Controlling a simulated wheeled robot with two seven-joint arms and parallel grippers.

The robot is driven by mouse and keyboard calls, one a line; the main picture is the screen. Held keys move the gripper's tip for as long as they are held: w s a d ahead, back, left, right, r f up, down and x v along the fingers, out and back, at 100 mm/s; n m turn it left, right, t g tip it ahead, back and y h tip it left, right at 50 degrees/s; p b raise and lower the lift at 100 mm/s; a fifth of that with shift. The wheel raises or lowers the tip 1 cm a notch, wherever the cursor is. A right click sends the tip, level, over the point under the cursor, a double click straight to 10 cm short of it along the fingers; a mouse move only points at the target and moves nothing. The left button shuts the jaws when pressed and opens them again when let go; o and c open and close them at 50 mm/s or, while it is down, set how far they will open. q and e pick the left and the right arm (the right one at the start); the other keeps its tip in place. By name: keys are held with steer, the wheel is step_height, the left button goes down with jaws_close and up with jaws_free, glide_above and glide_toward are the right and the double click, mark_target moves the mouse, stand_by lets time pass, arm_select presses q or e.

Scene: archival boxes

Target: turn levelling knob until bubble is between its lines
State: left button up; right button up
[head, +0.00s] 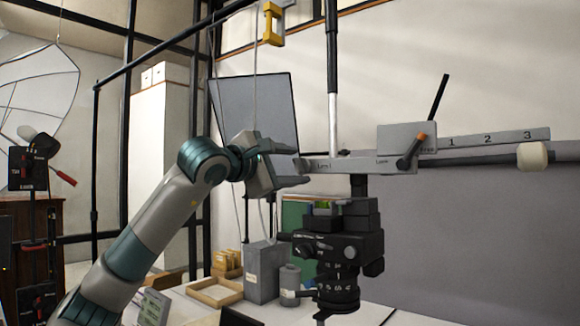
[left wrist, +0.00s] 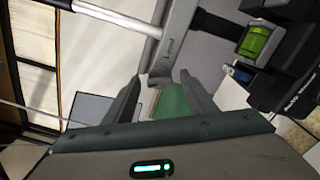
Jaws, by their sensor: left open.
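The levelling knob (head: 304,167) is a small grey piece at the left end of the grey bar marked "Level" (head: 340,164). My left gripper (head: 297,165) is open at that end, with its fingers on either side of the knob. In the left wrist view a grey end piece (left wrist: 161,74) shows between the fingertips; I cannot tell whether they touch it. The green bubble vial (head: 324,207) sits on top of the black camera (head: 335,246). It also shows in the left wrist view (left wrist: 256,41), but the bubble's place against its lines is too small to tell. My right gripper is out of view.
A vertical column (head: 333,80) rises above the bar. Grey box (head: 262,272), canister (head: 290,284) and wooden tray (head: 214,292) stand on the table below.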

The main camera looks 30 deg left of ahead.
arm_select(q)
steer(key=shift+s, duration=0.1)
steer(key=shift+s, duration=0.45)
steer(key=s+a+b, duration=0.1)
steer(key=s+b, duration=0.2)
steer(key=s, duration=1.3)
steer(key=shift+s+a+b, duration=0.15)
steer(key=shift+a+b, duration=0.05)
steer(key=shift+b, duration=0.1)
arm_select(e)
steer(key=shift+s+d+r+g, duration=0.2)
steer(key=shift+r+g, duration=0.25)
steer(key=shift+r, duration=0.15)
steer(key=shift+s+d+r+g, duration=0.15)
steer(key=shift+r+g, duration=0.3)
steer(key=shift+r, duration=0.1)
